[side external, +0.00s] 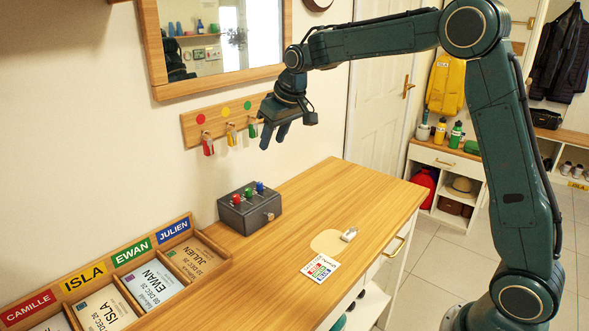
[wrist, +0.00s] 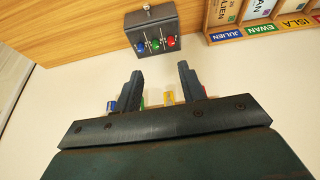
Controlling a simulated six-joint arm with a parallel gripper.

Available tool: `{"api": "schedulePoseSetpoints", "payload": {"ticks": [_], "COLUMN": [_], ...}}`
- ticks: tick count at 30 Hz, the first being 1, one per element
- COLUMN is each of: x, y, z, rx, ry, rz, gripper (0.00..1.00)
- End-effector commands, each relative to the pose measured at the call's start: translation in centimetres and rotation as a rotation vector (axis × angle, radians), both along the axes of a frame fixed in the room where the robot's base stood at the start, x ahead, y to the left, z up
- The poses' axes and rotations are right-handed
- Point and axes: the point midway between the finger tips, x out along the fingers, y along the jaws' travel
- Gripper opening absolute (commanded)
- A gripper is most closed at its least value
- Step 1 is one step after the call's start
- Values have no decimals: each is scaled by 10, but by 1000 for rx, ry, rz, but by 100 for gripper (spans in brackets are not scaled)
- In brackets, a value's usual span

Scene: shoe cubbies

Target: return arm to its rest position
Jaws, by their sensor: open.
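My gripper (side external: 274,135) is open and empty. In the side view it hangs in the air, fingers down, in front of the wall rack at its right end. In the wrist view its two dark fingers (wrist: 161,88) stand apart with nothing between them but wall and small coloured items behind. My green arm reaches from the right side over the wooden counter (side external: 310,200). The gripper is above the counter and touches nothing that I can see; whether it is close to the rack's green item cannot be told.
A wall rack (side external: 216,118) carries red, yellow and green items. A grey box (side external: 249,212) with coloured knobs stands on the counter; it also shows in the wrist view (wrist: 150,30). A labelled card tray (side external: 120,272) is at left. A card (side external: 319,268) and small white item (side external: 349,234) lie at right.

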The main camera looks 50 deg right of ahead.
Motion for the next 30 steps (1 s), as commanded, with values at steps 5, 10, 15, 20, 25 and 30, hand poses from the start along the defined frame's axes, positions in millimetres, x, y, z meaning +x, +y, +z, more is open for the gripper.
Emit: {"api": "schedulePoseSetpoints", "payload": {"ticks": [5,10,15,20,25,30], "x": [-44,-86,-130,-171,-214,-257], "y": [10,17,24,30,35,39], "z": [27,45,56,62,62,56], "rx": [-2,-2,-2,-2,-1,-1], "ry": [-12,-21,-29,-38,-47,-56], "rz": [-1,-2,-3,-4,-6,-8], "gripper": [41,41,41,41,41,41]}}
